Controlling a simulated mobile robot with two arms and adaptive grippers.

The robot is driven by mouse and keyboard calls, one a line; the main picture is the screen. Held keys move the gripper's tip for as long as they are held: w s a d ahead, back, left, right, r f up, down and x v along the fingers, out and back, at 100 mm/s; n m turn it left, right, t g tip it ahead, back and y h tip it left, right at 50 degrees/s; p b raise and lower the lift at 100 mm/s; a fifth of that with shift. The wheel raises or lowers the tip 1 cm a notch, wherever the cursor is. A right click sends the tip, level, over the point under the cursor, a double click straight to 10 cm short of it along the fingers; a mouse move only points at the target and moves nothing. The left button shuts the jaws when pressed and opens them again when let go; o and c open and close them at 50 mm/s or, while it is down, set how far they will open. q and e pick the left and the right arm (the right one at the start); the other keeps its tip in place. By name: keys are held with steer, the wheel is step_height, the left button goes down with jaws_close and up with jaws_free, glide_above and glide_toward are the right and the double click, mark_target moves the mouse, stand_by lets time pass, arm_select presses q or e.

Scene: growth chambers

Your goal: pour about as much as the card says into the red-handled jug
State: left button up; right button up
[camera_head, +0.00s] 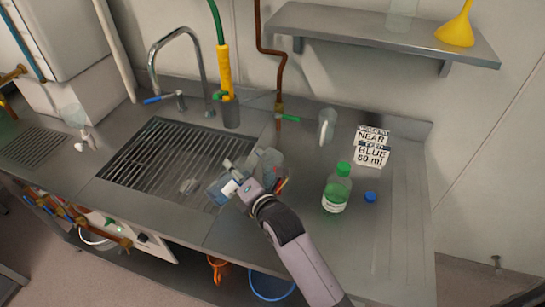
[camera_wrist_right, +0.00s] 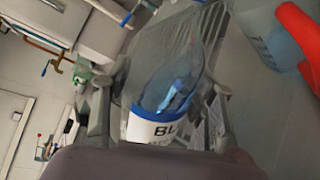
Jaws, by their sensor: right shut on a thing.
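My right gripper (camera_head: 238,180) is shut on a clear bottle with a blue-and-white label (camera_wrist_right: 155,130) reading "BL…" and blue liquid inside. In the head view the bottle (camera_head: 216,190) is at the sink's right edge, largely covered by the gripper. The clear jug (camera_head: 270,160) is just right of the gripper, partly hidden by it; its red handle (camera_wrist_right: 300,35) shows at the upper right in the wrist view. I cannot tell how far the bottle is tilted. My left gripper is not in view.
A green-capped bottle (camera_head: 337,188) and a loose blue cap (camera_head: 370,197) stand on the right counter. Another clear vessel (camera_head: 327,126) stands behind them. The grated sink (camera_head: 150,165) and its tap (camera_head: 170,45) are left. The front right counter is clear.

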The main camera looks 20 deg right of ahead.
mark_target(246, 166)
stand_by(0.8)
